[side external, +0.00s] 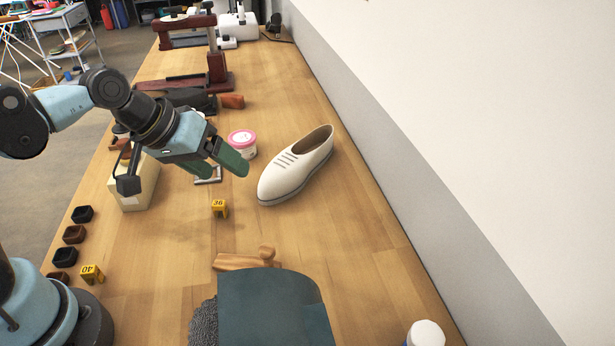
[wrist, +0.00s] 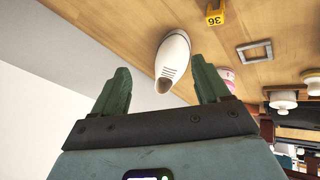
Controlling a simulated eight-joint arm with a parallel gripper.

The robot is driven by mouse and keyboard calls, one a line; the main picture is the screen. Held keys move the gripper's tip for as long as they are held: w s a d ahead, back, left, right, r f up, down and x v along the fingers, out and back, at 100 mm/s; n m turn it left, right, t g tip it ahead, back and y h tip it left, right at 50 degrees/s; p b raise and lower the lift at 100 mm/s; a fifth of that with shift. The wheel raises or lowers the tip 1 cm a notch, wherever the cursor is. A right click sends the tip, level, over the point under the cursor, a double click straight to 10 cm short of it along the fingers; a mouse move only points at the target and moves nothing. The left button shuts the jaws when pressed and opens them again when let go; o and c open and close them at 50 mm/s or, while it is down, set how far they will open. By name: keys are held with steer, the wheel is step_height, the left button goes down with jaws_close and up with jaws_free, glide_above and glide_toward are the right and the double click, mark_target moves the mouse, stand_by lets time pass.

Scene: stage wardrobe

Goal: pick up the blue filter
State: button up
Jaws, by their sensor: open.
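No thing in view is clearly a filter. A dark blue-teal sheet (side external: 270,305) with a curved edge lies at the near end of the bench in the side view, partly over a dark textured item; I cannot tell whether it is the blue filter. It does not show in the wrist view. My gripper (side external: 226,174) is open and empty above the middle of the bench, well beyond the sheet and left of a white shoe (side external: 297,166). In the wrist view the shoe (wrist: 173,57) appears between my green fingers (wrist: 161,68).
A pink-lidded tub (side external: 242,143), a small metal frame (side external: 208,176) and a yellow 36 marker (side external: 219,208) are near my gripper. A wooden piece (side external: 245,260) lies beside the sheet. A white-capped bottle (side external: 425,333) stands near right. A wall (side external: 450,120) borders the bench.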

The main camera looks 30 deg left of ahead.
steer(key=d+f+n+g+h, duration=0.2)
steer(key=d+n+h, duration=0.1)
steer(key=d, duration=0.6)
steer(key=d+f+n+g+h, duration=0.3)
steer(key=d+n, duration=0.2)
steer(key=d, duration=0.4)
steer(key=d+f+n+g+h, duration=0.2)
steer(key=d+n+g+h, duration=0.1)
steer(key=d, duration=0.6)
steer(key=shift+s+d+f+n+h, duration=0.35)
steer(key=shift+n+h, duration=0.25)
steer(key=shift+n, duration=0.1)
steer(key=shift+s+d+f+g, duration=0.25)
steer(key=shift+d+g, duration=0.05)
steer(key=shift+d, duration=0.2)
steer(key=x, duration=0.6)
steer(key=shift+d, duration=0.2)
steer(key=x, duration=0.4)
steer(key=shift+s+r, duration=0.1)
steer(key=shift+s, duration=0.3)
steer(key=shift+d+f, duration=0.25)
steer(key=shift+d, duration=0.3)
steer(key=shift+c, duration=0.2)
